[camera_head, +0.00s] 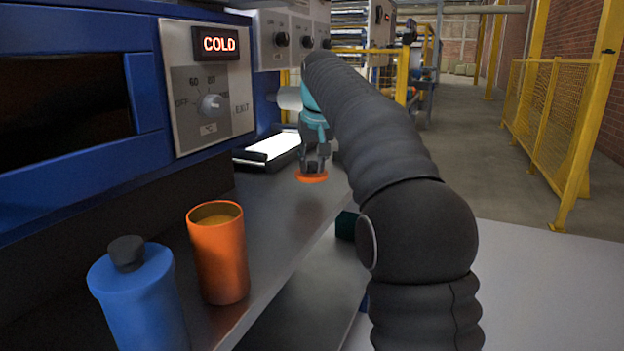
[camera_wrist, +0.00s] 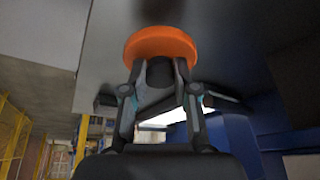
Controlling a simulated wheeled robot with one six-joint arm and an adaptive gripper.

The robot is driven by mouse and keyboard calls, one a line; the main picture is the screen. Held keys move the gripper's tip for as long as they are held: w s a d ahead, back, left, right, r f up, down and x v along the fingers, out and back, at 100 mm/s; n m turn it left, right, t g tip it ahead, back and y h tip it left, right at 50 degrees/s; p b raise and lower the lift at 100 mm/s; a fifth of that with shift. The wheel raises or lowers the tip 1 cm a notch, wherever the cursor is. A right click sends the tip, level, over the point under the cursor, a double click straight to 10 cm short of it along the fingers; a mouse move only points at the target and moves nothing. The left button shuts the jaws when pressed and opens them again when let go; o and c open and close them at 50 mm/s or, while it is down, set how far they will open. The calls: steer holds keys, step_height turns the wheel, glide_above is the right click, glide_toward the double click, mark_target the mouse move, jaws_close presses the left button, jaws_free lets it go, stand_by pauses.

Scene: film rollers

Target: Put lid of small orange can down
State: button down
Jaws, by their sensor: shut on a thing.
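The small orange can (camera_head: 219,255) stands upright and open-topped on the grey shelf, near the front. Its orange lid (camera_head: 312,177) is farther back along the shelf, under my gripper (camera_head: 314,165). In the wrist view the round lid (camera_wrist: 160,43) sits at the fingertips of my gripper (camera_wrist: 158,68). The fingers are shut on a dark knob at the lid's middle. The lid is at or just above the shelf surface; I cannot tell whether it touches.
A blue bottle (camera_head: 141,296) with a dark cap stands left of the can. The metal shelf (camera_head: 272,215) runs along the blue machine with the COLD display (camera_head: 219,44). A bright panel (camera_head: 272,147) lies behind the lid. The shelf between can and lid is clear.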

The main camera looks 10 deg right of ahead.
mark_target(313, 174)
steer(key=shift+f+b, duration=0.6)
steer(key=shift+f, duration=1.45)
steer(key=shift+f, duration=0.15)
steer(key=c, duration=0.9)
jaws_free()
steer(key=p+v, duration=0.2)
steer(key=v, duration=1)
